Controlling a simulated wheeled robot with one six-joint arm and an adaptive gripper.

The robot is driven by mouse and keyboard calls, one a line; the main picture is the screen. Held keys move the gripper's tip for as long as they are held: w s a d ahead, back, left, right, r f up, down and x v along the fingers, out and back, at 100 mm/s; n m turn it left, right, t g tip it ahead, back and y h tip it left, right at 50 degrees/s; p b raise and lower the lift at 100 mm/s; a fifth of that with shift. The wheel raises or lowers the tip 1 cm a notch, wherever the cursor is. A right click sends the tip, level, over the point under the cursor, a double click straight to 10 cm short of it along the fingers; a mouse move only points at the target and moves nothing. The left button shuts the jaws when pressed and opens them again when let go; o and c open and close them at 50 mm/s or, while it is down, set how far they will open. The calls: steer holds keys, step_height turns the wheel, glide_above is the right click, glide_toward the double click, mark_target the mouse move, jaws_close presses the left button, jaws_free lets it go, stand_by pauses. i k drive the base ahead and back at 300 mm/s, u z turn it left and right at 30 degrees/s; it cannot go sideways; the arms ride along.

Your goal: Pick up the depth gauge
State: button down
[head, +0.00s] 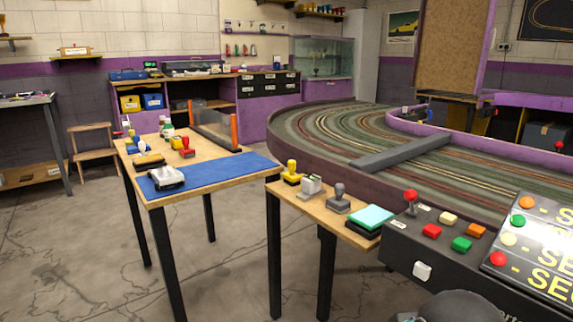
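I cannot tell for sure which item is the depth gauge. A silver-grey device (166,178) lies on the blue mat (230,170) of the left wooden table. On the smaller table to its right stand a yellow knobbed item (291,173), a grey-white block-like item (311,187) and a grey knobbed item (339,199). Several small yellow, red and dark items sit towards the back of the left table, too small to make out.
A control console (440,243) with coloured buttons and a red-topped lever stands at the lower right. A teal-topped pad (370,218) lies beside it. The slot track (330,130) with its purple-brown wall fills the middle right. Open concrete floor (90,255) lies left of the tables.

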mark_target(310, 184)
steer(key=z, duration=1.15)
steer(key=k, duration=1.2)
steer(key=u, duration=1.7)
steer(key=i, duration=1.1)
steer(key=z, duration=0.9)
steer(key=i, duration=0.6)
steer(key=z, duration=0.7)
